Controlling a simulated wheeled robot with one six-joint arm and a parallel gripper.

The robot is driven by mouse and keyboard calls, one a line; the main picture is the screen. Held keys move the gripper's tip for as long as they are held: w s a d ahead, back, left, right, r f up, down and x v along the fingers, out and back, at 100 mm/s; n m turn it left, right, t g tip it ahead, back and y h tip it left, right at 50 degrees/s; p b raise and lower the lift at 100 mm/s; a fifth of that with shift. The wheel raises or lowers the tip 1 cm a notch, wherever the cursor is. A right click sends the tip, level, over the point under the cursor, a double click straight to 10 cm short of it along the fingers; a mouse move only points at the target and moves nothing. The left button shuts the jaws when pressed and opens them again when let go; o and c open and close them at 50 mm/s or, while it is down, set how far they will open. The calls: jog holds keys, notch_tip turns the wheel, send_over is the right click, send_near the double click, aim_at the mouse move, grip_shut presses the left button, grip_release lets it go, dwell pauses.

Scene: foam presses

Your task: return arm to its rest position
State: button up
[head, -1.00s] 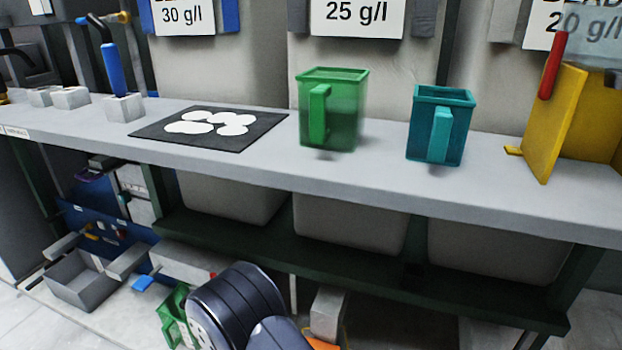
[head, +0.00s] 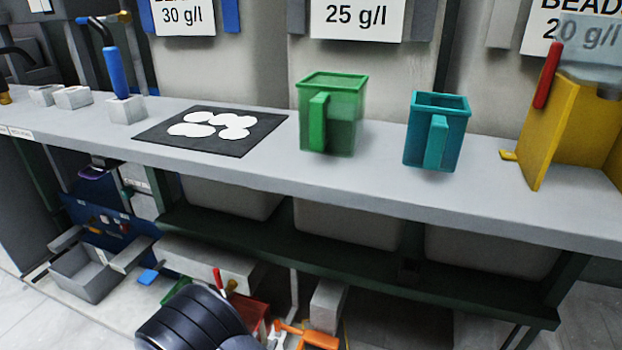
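Part of my own arm (head: 195,322), dark and ribbed, shows at the bottom of the head view, in front of and below the grey bench. My gripper is not in view, so its fingers and anything in them cannot be seen. The grey bench (head: 400,188) runs across the picture above my arm. A green translucent jug (head: 342,120) and a teal jug (head: 449,145) stand upright on it, handles facing me. My arm is apart from both jugs.
A black mat (head: 215,147) with white round shapes lies on the bench. A yellow stand (head: 550,135) with a red handle is at right, a blue-handled tool (head: 115,72) at left. Below are a grey open box (head: 88,275), a red container (head: 252,308) and orange items (head: 306,335).

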aim_at(276, 324)
jog(key=b+x, duration=0.4)
jog(key=x, duration=0.4)
jog(key=shift+f, duration=0.2)
jog(key=r, duration=0.1)
jog(key=r+p, duration=0.1)
jog(key=r, duration=0.1)
jog(key=r+p, duration=0.1)
jog(key=r, duration=0.1)
jog(key=shift+w+d, duration=0.15)
jog(key=shift+w, duration=0.25)
jog(key=shift+r, duration=0.4)
jog(key=shift+f+p, duration=0.25)
jog(key=shift+p, duration=0.05)
